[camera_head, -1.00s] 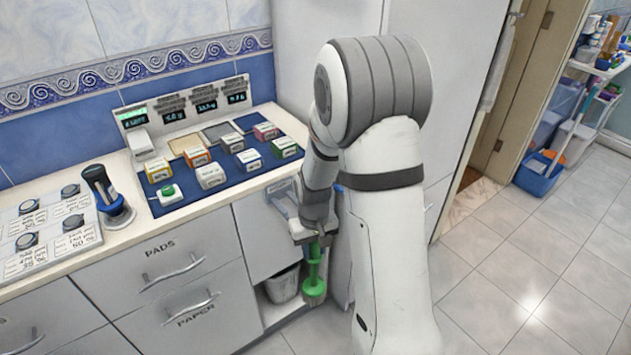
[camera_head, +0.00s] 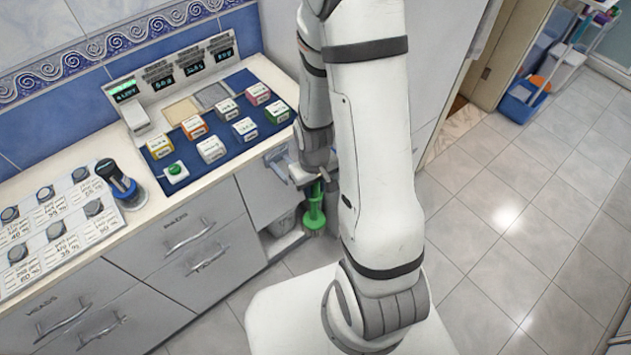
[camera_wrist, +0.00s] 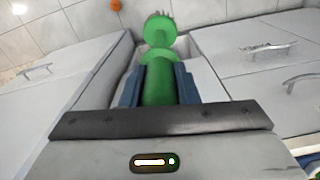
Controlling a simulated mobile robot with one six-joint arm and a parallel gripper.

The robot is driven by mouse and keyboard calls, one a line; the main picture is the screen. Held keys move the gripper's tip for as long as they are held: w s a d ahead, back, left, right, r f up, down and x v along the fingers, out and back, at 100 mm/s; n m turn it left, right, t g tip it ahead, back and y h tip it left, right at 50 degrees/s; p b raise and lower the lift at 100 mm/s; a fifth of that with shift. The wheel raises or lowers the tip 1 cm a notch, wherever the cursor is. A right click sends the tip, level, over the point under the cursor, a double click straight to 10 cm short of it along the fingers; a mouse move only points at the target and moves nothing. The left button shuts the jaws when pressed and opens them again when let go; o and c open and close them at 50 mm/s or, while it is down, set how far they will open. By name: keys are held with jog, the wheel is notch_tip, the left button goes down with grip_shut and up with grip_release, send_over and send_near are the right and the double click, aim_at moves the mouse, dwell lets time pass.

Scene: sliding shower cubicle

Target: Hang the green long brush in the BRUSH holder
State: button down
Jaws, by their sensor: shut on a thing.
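The green long brush (camera_head: 315,210) hangs roughly upright from my gripper (camera_head: 312,181) in the head view, in front of the cabinet by the open lower niche. In the wrist view the brush (camera_wrist: 158,85) lies between the two blue-grey finger pads of my gripper (camera_wrist: 158,84), which is shut on its handle. The round green head and its bristles point away from the wrist camera. The holder labelled BRUSH cannot be made out in these frames; my arm hides part of the cabinet's right side.
A grey bin (camera_head: 281,222) stands in the niche. The counter carries coloured boxes on a blue mat (camera_head: 224,152), a scale (camera_head: 137,118), a dark-handled tool (camera_head: 121,184) and a panel of knobs (camera_head: 60,222). Drawers (camera_head: 190,235) line the front.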

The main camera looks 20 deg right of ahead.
jog(key=shift+w+a+f, duration=0.1)
jog(key=shift+w+a, duration=0.55)
jog(key=shift+w, duration=1.4)
jog(key=shift+w+a+r, duration=0.1)
jog(key=shift+w+a, duration=0.6)
jog(key=shift+w, duration=1.35)
jog(key=shift+w+a+f, duration=0.1)
jog(key=shift+w+a, duration=0.55)
jog(key=shift+w, duration=1.5)
jog(key=shift+f+b, duration=0.45)
jog(key=shift+f, duration=0.15)
jog(key=c, duration=1)
grip_release()
jog(key=shift+c, duration=0.2)
jog(key=shift+r, duration=0.1)
